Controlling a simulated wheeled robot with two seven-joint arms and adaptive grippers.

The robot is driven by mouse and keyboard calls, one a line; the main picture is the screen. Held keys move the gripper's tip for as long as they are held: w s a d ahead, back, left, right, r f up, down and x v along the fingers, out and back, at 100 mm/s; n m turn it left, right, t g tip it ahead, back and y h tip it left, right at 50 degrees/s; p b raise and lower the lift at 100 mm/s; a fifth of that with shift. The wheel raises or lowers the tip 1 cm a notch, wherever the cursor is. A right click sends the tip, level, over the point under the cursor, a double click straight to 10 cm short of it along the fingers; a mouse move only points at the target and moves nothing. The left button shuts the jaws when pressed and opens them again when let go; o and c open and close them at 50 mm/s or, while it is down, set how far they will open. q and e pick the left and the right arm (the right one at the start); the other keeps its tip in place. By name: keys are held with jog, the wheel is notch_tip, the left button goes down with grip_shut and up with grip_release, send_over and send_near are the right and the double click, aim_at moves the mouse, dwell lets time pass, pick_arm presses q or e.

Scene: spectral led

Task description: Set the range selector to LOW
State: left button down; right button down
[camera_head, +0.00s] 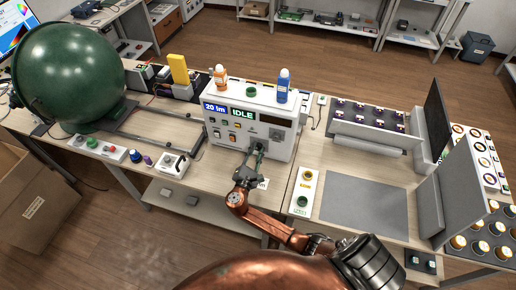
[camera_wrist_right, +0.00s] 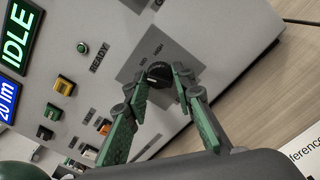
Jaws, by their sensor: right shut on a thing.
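The white instrument box (camera_head: 283,148) stands on the bench in the middle of the head view. Its front carries a blue "20 lm" display (camera_head: 214,107) and a green "IDLE" display (camera_head: 243,114). The range selector is a small black round knob (camera_wrist_right: 158,71) on a grey label plate (camera_wrist_right: 152,53) in the right wrist view. A white mark shows on the knob; the label words are too blurred to read surely. My right gripper (camera_head: 259,151) reaches the lower front of the box. In the right wrist view its green-padded fingers (camera_wrist_right: 162,78) are shut on the knob, one on each side. My left gripper is out of view.
An orange bottle (camera_head: 220,78) and a blue-labelled bottle (camera_head: 283,87) stand on the box. A green sphere (camera_head: 70,72) is at the left. A grey mat (camera_head: 365,200) and an upright grey panel (camera_head: 455,185) are at the right. Coloured buttons (camera_wrist_right: 64,86) sit near the knob.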

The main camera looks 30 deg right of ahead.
jog(key=shift+n+p, duration=2.95)
jog(key=shift+n, duration=0.25)
jog(key=c, duration=1.6)
grip_release()
jog(key=v, duration=1.2)
